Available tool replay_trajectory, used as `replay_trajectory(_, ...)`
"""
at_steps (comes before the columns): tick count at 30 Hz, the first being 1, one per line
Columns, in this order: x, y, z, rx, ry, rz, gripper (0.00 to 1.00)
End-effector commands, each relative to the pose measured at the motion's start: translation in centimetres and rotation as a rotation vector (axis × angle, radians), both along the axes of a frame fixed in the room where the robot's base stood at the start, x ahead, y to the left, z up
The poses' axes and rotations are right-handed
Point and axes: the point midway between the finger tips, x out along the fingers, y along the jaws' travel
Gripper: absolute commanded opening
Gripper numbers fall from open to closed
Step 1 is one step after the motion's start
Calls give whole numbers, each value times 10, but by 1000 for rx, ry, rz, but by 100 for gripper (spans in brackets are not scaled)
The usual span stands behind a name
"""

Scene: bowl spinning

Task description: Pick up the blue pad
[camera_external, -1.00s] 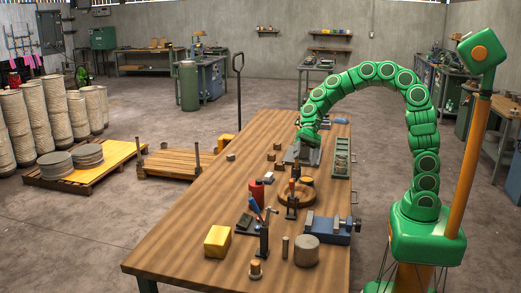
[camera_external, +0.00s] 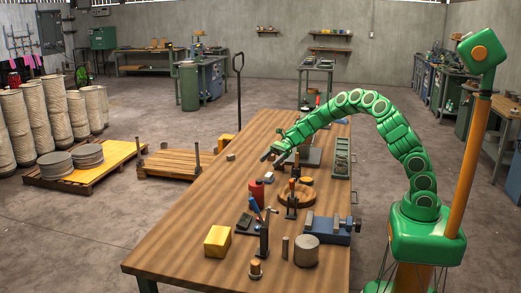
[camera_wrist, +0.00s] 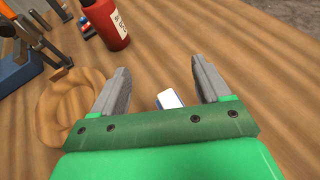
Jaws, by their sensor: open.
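My gripper (camera_external: 272,159) is open and empty over the middle of the wooden table, in the external view. In the wrist view the two grey fingers of my gripper (camera_wrist: 162,72) are spread apart. A small block with a white top and a bluish side (camera_wrist: 170,98) shows between them, below, partly hidden by the gripper body. I cannot tell whether it is the blue pad. A flat blue item (camera_external: 341,120) lies at the far right end of the table in the external view, away from my gripper.
A wooden bowl (camera_wrist: 68,125) and a red bottle (camera_wrist: 107,22) are near my gripper. A blue vise (camera_external: 331,231), a yellow block (camera_external: 217,241) and a grey cylinder (camera_external: 306,250) stand on the near end of the table (camera_external: 180,250). The table's left side is mostly clear.

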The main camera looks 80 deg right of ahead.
Motion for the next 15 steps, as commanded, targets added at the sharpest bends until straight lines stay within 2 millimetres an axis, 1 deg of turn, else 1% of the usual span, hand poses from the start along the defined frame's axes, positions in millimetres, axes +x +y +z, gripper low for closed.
replay_trajectory(3, 2, -5, -6, 7, 8, -15, 76)
replay_trajectory(7, 2, -5, -15, 7, 8, -16, 76)
replay_trajectory(12, 2, -5, -33, 7, 8, -15, 76)
replay_trajectory(15, 2, -5, -39, 6, 7, -15, 76)
